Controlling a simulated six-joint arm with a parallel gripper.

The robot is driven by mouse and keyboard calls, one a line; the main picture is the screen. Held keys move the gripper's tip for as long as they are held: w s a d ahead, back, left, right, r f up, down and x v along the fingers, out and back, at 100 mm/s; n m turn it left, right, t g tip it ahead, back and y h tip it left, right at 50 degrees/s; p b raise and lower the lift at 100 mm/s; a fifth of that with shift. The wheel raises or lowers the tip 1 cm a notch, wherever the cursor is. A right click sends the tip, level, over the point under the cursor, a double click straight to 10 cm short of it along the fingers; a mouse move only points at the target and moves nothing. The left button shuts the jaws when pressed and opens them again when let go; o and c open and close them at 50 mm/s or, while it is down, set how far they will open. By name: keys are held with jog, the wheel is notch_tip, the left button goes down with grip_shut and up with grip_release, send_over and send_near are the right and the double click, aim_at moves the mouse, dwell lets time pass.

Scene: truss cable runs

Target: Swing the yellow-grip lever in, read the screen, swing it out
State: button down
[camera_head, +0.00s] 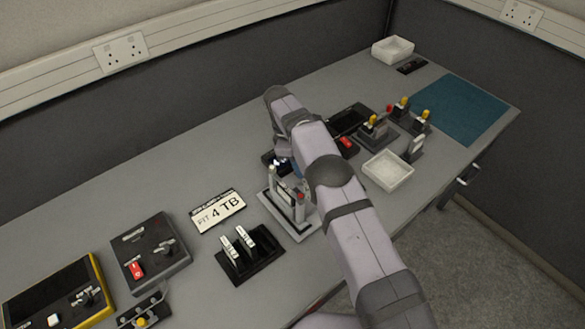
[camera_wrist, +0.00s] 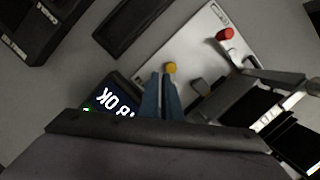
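The yellow grip (camera_wrist: 171,68) shows in the wrist view on a pale plate (camera_wrist: 190,50), just beyond my fingertips. My gripper (camera_wrist: 161,76) has its two blue fingers close together, with nothing seen between them; contact with the yellow grip cannot be told. The screen (camera_wrist: 112,103) is lit, left of my fingers, its text upside down. It reads OK after partly hidden characters, perhaps ending in 8, with a green mark near its lower edge. In the head view my arm hides the yellow grip and fingertips; the fixture's pale base (camera_head: 273,212) shows beneath.
In the head view a "PIT 4 TB" card (camera_head: 217,211) and a black rack with two modules (camera_head: 250,263) lie nearby. A white tray (camera_head: 388,171) and lever units stand to the right.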

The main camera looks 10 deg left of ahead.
jog(key=shift+s+a, duration=0.2)
jog(key=shift+s, duration=0.25)
jog(key=shift+a, duration=0.1)
jog(key=p+v, duration=0.1)
jog(key=v, duration=0.6)
jog(key=shift+r, duration=0.15)
dwell(0.4)
dwell(0.5)
